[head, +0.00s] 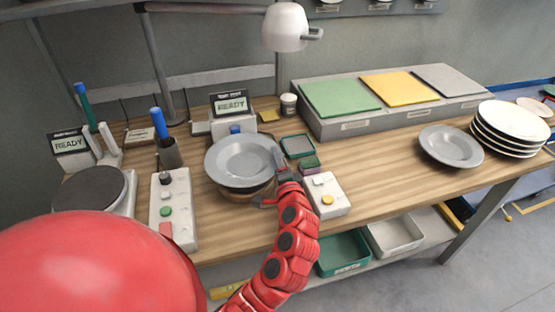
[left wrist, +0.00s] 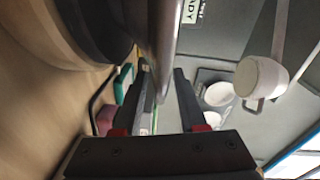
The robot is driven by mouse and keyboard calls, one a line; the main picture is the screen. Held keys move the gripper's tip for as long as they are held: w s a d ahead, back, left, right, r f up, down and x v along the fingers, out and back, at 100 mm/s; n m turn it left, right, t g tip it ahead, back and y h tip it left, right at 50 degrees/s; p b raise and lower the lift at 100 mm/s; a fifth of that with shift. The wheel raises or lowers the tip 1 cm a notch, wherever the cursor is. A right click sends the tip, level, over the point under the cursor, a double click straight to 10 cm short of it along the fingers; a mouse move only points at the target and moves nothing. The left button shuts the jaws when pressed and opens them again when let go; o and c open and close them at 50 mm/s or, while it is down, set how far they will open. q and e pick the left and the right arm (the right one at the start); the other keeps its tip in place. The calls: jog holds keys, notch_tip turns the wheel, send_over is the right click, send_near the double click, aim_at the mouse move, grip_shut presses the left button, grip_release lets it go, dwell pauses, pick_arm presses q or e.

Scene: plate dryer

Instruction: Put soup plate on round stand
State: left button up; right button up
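A grey soup plate (head: 240,157) sits level over the round stand (head: 247,191), whose wooden side shows beneath it in the head view. I cannot tell whether the plate fully rests on the stand. My left gripper (head: 278,180) is at the plate's right front edge. In the left wrist view the plate's rim (left wrist: 164,35) runs between the two fingers (left wrist: 160,95), which stand apart on either side of it. The dark round stand (left wrist: 88,25) shows at the upper left there. My right gripper is not in view.
Another grey plate (head: 450,146) and a stack of white plates (head: 512,120) are at the right. A lamp (head: 287,27) hangs above. Bare wood (head: 385,168) lies at right centre.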

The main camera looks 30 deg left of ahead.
pick_arm(q)
jog(key=shift+r, duration=0.2)
jog(key=v, duration=1.2)
jog(key=shift+b, duration=0.45)
jog(key=shift+f, duration=0.15)
